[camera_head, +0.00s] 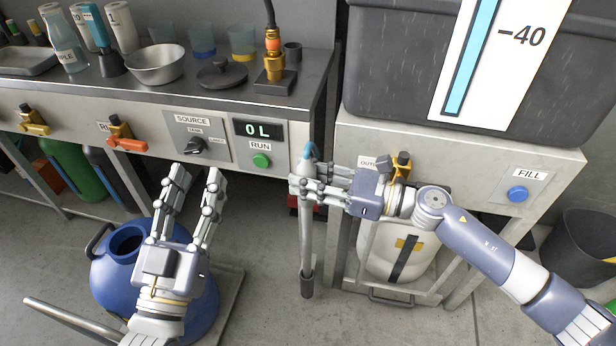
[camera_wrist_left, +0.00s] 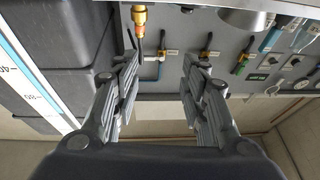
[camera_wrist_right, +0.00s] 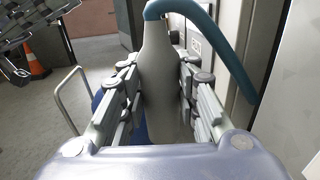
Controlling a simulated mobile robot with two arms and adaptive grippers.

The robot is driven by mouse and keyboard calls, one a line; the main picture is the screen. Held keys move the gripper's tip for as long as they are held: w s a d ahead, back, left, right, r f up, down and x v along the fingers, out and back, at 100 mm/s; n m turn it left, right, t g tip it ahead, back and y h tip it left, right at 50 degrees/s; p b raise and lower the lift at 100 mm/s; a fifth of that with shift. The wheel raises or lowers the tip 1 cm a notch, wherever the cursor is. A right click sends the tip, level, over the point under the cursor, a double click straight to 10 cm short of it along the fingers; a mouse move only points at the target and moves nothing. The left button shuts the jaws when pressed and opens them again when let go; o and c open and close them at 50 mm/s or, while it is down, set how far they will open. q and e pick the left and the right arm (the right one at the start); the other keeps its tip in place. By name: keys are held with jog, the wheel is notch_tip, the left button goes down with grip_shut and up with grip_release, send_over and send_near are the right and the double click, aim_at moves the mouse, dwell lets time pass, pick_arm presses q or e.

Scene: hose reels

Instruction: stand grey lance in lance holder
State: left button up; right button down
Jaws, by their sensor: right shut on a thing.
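The grey lance (camera_head: 306,238) hangs nearly upright in front of the bench's right end in the head view, with a blue hose (camera_head: 312,150) at its top and a darker lower end. My right gripper (camera_head: 303,187) is shut around its upper part. In the right wrist view the lance (camera_wrist_right: 160,75) stands between the fingers, the blue hose (camera_wrist_right: 225,50) bending off its top. My left gripper (camera_head: 195,173) is open and empty above a blue vessel.
A brass fitting (camera_head: 273,62) with a black hose stands on the bench near a dark lid (camera_head: 222,74) and a metal bowl (camera_head: 156,64). A large grey tank (camera_head: 400,60) stands to the right.

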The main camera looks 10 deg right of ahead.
aim_at(307, 158)
pick_arm(q)
jog(key=shift+s+r+t+h+b, duration=0.1)
jog(key=shift+s+r+t, duration=0.2)
jog(key=shift+r, duration=0.2)
jog(key=shift+s+r+t+h+b, duration=0.15)
jog(key=shift+r+t, duration=0.2)
jog(key=shift+r, duration=0.2)
jog(key=shift+s+r+t+h+b, duration=0.1)
jog(key=shift+s+r+t, duration=0.2)
jog(key=shift+r, duration=0.2)
pick_arm(e)
jog(key=shift+f, duration=0.3)
jog(key=c, duration=1.2)
grip_release()
jog(key=shift+o, duration=0.2)
notch_tip(307, 158, up, 10)
